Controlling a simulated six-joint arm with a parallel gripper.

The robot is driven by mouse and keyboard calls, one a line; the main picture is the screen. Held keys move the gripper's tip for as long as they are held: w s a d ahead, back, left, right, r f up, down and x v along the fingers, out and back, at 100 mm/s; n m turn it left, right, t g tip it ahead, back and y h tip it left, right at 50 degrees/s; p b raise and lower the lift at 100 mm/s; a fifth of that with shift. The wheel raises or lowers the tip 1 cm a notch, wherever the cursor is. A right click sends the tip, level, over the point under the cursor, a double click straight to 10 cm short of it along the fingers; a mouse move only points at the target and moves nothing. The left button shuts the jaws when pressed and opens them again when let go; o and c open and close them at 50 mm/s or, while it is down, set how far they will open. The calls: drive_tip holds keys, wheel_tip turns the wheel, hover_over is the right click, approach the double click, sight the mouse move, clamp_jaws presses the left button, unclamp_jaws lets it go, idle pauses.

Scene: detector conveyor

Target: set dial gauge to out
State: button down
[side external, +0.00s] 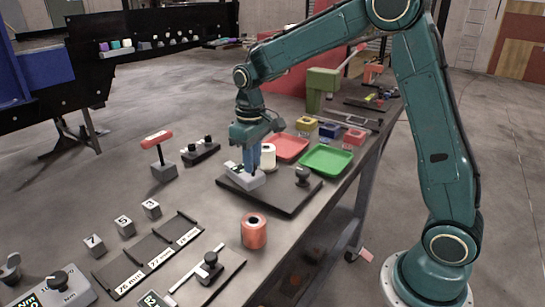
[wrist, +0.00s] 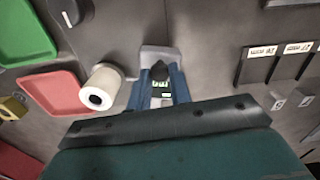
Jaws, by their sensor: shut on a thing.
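The dial gauge is a pale grey block (side external: 246,179) with a black pointed knob and small green-lit marks, standing on a dark plate (side external: 288,203). In the wrist view, its pale body (wrist: 161,53) shows beyond the knob (wrist: 160,71). My gripper (side external: 254,165) points down at the gauge, its blue fingers on either side of the knob and green marks. In the wrist view, my gripper (wrist: 161,84) is shut on the gauge. The exact contact is partly hidden, and I cannot read the knob's setting for certain.
A white roll (side external: 268,157) stands close behind the gripper. A dark round knob (side external: 302,174) is on the plate's right end. Red (side external: 289,148) and green (side external: 327,158) trays lie beyond. An orange roll (side external: 253,231) stands in front, near a slotted rack (side external: 150,262).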

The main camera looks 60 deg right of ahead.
drive_tip(key=w+a+m, duration=0.3)
drive_tip(key=a+m, duration=0.2)
drive_tip(key=m, duration=0.2)
drive_tip(key=shift+w+a, duration=0.3)
drive_tip(key=shift+w, duration=0.05)
drive_tip(key=shift+r, duration=0.1)
drive_tip(key=c, duration=1.3)
unclamp_jaws()
drive_tip(key=shift+o, duration=0.2)
wheel_tip(320, 180, up, 14)
